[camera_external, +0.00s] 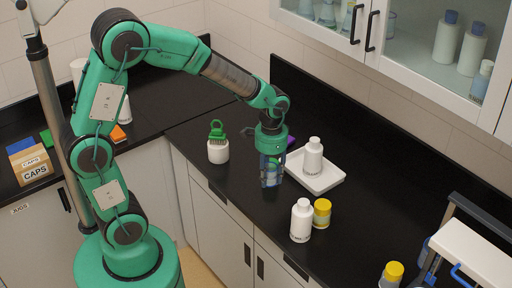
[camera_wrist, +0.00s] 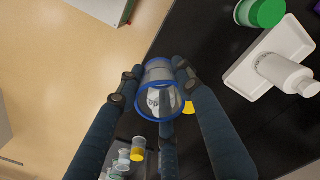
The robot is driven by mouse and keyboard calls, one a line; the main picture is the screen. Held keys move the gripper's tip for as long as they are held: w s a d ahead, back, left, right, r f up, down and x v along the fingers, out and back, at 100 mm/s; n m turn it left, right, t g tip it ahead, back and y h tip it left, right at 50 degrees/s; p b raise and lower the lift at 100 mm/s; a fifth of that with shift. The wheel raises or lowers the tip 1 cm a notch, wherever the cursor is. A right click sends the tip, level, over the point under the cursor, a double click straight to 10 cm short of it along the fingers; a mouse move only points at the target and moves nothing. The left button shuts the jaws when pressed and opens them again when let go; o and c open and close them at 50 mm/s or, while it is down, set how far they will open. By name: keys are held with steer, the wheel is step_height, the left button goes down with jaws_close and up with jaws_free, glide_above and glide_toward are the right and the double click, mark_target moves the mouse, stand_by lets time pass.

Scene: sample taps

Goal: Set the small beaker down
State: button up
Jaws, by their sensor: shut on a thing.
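The small beaker, clear with blue rims, is between my gripper's fingers in the wrist view (camera_wrist: 158,92). My gripper (camera_external: 271,170) is shut on it, just above or at the black counter (camera_external: 235,185); I cannot tell whether the beaker touches the surface. In the external view the fingers largely cover the beaker. In the wrist view my gripper (camera_wrist: 150,88) has its dark fingers on both sides of the beaker, which looks roughly upright to the gripper.
A white tray (camera_external: 325,182) with a white bottle (camera_external: 313,156) stands right of my gripper. Counter between is bare.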

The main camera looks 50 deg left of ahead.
steer(key=s+a+f, duration=0.1)
steer(key=s+a, duration=0.3)
steer(key=s, duration=0.2)
step_height(320, 180, down, 16)
steer(key=shift+r, duration=0.2)
stand_by(0.3)
steer(key=shift+w, duration=0.1)
glide_above(284, 209)
steer(key=shift+f, duration=0.7)
steer(key=shift+f, duration=1.8)
steer(key=shift+f+b, duration=0.1)
steer(key=shift+b, duration=0.25)
